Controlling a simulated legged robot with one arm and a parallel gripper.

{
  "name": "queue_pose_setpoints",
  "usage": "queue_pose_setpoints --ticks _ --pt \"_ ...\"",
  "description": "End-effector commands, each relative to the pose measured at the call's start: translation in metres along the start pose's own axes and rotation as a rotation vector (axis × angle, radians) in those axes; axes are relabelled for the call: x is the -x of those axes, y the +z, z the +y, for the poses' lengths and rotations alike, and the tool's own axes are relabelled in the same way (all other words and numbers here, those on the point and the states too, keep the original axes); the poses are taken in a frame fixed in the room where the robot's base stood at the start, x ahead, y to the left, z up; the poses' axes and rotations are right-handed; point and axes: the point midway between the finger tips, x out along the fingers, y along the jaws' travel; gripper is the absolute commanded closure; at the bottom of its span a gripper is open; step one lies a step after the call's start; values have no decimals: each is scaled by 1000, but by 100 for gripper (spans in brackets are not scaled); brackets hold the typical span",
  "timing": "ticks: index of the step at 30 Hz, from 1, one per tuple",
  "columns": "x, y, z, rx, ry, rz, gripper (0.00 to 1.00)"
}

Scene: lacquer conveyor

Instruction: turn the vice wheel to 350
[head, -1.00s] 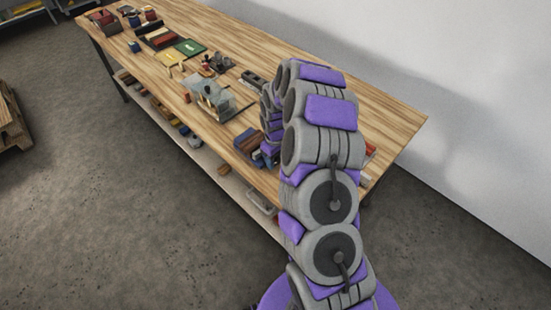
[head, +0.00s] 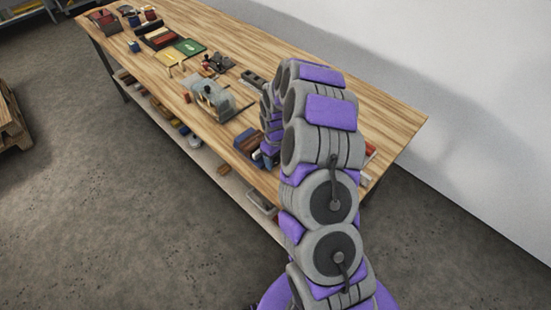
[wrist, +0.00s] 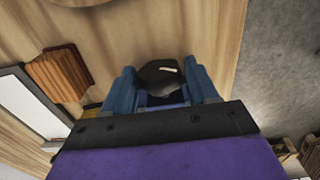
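In the wrist view, my gripper (wrist: 162,82) has its two blue fingers spread apart. A dark rounded piece (wrist: 160,73) sits between the fingertips and nearly fills the gap. I cannot tell whether the fingers press on it, or whether it is part of the vice wheel. A grey device (head: 212,101) stands near the bench's front edge, left of my arm. I cannot make out a vice wheel or any scale marks.
The wooden bench (head: 330,92) is bare along its back right. A green board (head: 188,46) and several small items lie farther left. A brown block (wrist: 58,72) shows beside my gripper.

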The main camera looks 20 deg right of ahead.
Motion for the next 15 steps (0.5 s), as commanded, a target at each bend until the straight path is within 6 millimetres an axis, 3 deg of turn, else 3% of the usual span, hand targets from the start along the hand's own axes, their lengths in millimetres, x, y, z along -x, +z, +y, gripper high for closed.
queue_pose_setpoints --ticks 4,15 --pt "0 1 0 0 0 0 28" --pt "10 0 0 0 1 2 28"
